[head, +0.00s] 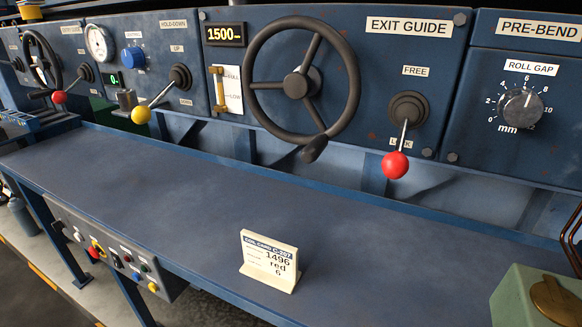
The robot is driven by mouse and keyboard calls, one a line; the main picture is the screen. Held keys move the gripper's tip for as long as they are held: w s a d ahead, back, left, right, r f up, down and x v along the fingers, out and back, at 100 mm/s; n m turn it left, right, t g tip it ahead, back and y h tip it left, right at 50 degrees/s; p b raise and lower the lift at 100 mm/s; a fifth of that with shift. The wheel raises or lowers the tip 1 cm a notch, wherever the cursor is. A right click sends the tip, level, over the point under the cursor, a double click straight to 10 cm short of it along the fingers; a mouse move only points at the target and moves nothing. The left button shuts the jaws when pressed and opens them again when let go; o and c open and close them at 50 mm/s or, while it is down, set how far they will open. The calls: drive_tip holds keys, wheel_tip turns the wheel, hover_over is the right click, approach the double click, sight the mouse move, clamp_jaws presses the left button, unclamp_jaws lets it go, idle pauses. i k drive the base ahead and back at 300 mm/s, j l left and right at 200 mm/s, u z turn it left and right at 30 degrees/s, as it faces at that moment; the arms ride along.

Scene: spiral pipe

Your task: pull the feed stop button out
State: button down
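A grey control box (120,262) hangs under the front edge of the blue bench at the lower left. A red button (94,253) with yellow beside it sits toward the left part of its face, and it looks like the feed stop button. It is small and seen at a steep angle, so I cannot tell whether it is pushed in or out. The labels on this box are too small to read. My gripper is not in view.
The blue bench top (130,185) is mostly clear, with a white card (269,262) standing on it. Behind are a dark handwheel (302,84), a red-knobbed lever (396,165) and a yellow-knobbed lever (141,116). A green box (535,300) is at the lower right.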

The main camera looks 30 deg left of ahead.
sight(93, 252)
drive_tip(key=u, duration=1.85)
